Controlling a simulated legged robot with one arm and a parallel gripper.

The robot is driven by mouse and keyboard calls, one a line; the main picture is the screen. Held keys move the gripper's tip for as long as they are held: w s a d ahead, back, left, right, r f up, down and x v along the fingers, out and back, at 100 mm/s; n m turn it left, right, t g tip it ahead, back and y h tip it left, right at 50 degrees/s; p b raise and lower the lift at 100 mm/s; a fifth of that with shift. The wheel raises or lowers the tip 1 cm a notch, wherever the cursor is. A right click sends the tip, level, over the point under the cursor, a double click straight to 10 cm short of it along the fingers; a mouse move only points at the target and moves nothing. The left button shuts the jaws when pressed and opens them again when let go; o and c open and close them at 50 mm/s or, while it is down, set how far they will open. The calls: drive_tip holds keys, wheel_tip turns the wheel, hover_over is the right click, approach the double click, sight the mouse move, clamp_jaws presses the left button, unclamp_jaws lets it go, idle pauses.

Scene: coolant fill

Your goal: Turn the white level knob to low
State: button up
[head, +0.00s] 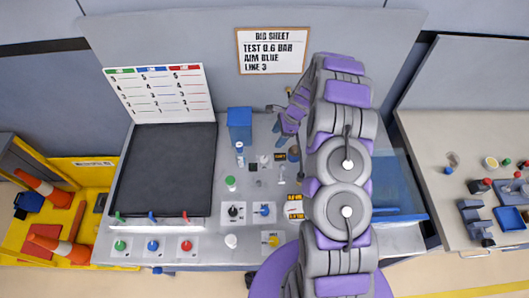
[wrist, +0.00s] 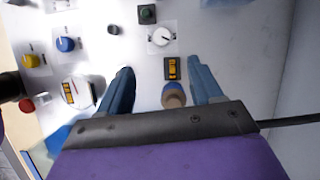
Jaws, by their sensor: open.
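The white level knob (wrist: 162,37) sits on a small pale plate in the wrist view, with a dark pointer mark on its face. Its scale words are too small to read. In the head view a small white plate (head: 264,161) left of my gripper appears to be the same spot. My gripper (wrist: 160,66) is open, its two blue fingers spread over the panel and nothing held between them. The knob lies beyond the fingertips, apart from them. In the head view my gripper (head: 288,127) is above the back part of the panel, partly hidden by my arm.
A black-and-yellow switch (wrist: 172,68) and a tan-and-blue round part (wrist: 173,95) show between the fingers. A green button (wrist: 147,14) and dark peg (wrist: 113,29) stand near the knob. Blue (head: 265,210) and black (head: 233,210) knobs and a blue box (head: 239,124) are on the panel.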

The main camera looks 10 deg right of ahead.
drive_tip(key=p, duration=0.1)
approach(264, 159)
drive_tip(key=shift+d+f, duration=0.55)
drive_tip(key=shift+d, duration=0.2)
drive_tip(key=a+f, duration=0.1)
drive_tip(key=f, duration=0.1)
drive_tip(key=a+f, duration=0.2)
drive_tip(key=a+f+p, duration=0.1)
drive_tip(key=f, duration=0.1)
drive_tip(key=shift+w+a+f, duration=0.1)
drive_tip(key=shift+w+a, duration=0.1)
drive_tip(key=shift+a, duration=0.2)
drive_tip(key=shift+f, duration=0.3)
drive_tip(key=shift+d+f, duration=0.15)
drive_tip(key=shift+d, duration=0.1)
drive_tip(key=shift+d+f, duration=0.1)
drive_tip(key=shift+d, duration=0.4)
drive_tip(key=shift+a, duration=0.6)
drive_tip(key=shift+c, duration=1.3)
drive_tip(key=shift+a, duration=0.2)
drive_tip(key=c, duration=0.3)
drive_tip(key=shift+w+d, duration=0.1)
drive_tip(key=shift+d, duration=0.25)
drive_tip(key=c, duration=0.5)
